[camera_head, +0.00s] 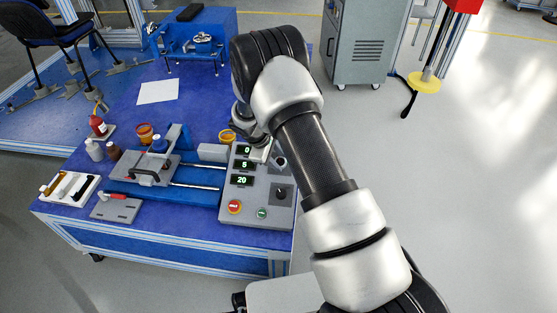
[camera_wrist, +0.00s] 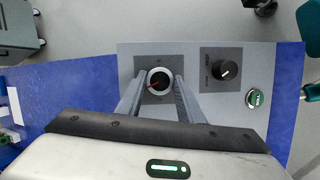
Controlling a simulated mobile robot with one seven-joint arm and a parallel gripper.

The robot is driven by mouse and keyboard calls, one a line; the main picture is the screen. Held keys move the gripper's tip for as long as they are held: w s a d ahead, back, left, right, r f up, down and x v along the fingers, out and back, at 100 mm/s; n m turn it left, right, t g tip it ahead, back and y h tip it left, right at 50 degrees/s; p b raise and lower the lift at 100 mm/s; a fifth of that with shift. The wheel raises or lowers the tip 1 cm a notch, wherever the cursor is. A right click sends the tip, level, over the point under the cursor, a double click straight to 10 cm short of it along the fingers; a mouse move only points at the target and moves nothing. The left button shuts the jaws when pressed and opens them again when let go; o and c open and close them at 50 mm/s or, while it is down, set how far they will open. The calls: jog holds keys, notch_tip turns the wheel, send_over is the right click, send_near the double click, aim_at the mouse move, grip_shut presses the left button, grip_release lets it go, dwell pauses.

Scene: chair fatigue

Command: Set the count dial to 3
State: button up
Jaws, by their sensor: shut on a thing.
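The grey control panel (camera_head: 257,218) stands at the right end of the blue table, with lit displays (camera_head: 243,165) reading 0, 5 and 20 from top to bottom. In the wrist view, a round dial (camera_wrist: 160,82) with a red pointer sits between the fingers of my gripper (camera_wrist: 161,88), which are shut on its sides. The pointer points left and slightly down. In the head view my gripper (camera_head: 266,155) is over the far part of the panel, and my arm hides part of it. A second, black dial (camera_wrist: 225,69) is beside it, also in the head view (camera_head: 281,191).
A red button (camera_head: 234,207) and a green button (camera_head: 262,213) are on the panel's near part. A blue fixture (camera_head: 190,195) with rails stands left of it. Bottles (camera_head: 97,125), jars and a tool tray (camera_head: 70,188) are farther left. Open floor lies to the right.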

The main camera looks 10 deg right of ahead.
jog(key=shift+n+t, duration=0.3)
jog(key=shift+n, duration=0.3)
jog(key=o, duration=1.1)
jog(key=shift+c, duration=0.2)
jog(key=p+v, duration=0.4)
jog(key=v, duration=1.3)
jog(key=shift+a, duration=0.25)
jog(key=shift+w+r, duration=0.1)
